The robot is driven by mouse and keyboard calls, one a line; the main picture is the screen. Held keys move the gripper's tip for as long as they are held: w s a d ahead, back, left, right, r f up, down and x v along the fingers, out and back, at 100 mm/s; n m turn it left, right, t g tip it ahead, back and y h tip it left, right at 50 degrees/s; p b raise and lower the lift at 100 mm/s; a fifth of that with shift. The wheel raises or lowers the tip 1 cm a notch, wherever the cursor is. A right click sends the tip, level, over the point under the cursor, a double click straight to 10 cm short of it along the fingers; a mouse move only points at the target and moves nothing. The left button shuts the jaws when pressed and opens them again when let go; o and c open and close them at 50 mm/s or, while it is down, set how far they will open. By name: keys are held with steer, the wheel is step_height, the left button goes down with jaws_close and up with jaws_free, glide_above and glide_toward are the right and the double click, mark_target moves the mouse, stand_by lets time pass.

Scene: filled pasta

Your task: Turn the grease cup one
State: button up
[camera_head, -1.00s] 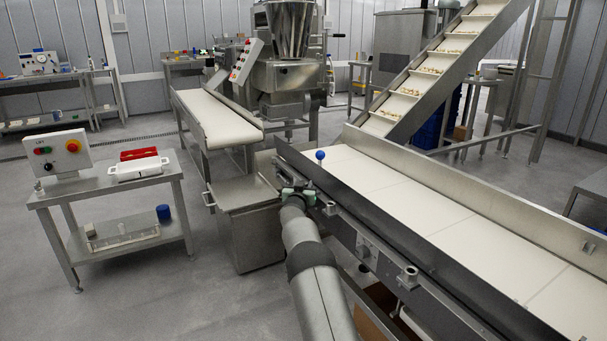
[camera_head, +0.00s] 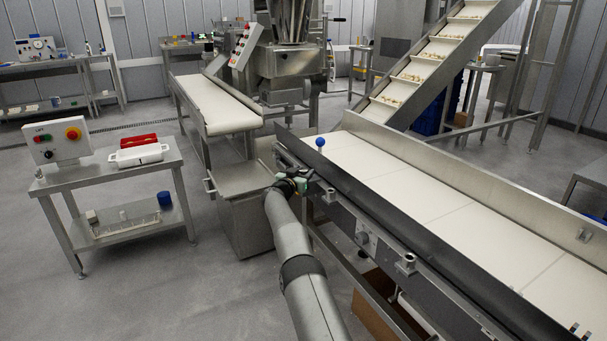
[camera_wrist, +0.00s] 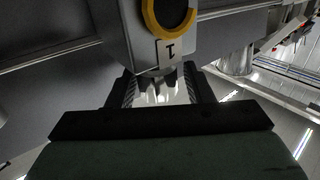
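The grease cup (camera_wrist: 163,88) shows in the wrist view as a shiny metal piece under a plate with the label "1" (camera_wrist: 168,48) and a yellow ring. My gripper (camera_wrist: 163,92) has its two dark fingers on either side of the cup, close to it. Whether the fingers press on it or leave a small gap cannot be made out. In the head view my gripper (camera_head: 292,184) is at the near side of the wide conveyor (camera_head: 430,215), by its left end. The cup is hidden or too small to tell there.
Metal brackets (camera_head: 405,263) stick out along the conveyor's near side. A steel box (camera_head: 240,215) is left of my gripper; a side table (camera_head: 110,170) stands farther left, with free floor between.

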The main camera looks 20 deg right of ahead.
steer(key=shift+a, duration=0.1)
stand_by(0.3)
steer(key=shift+s+a+r+p, duration=0.15)
steer(key=shift+a+p, duration=0.4)
steer(key=shift+p, duration=0.1)
steer(key=shift+s+a+p, duration=0.2)
steer(key=shift+a+p, duration=0.05)
steer(key=shift+p, duration=0.05)
steer(key=p+v, duration=0.2)
steer(key=v, duration=1.3)
steer(key=shift+s, duration=0.4)
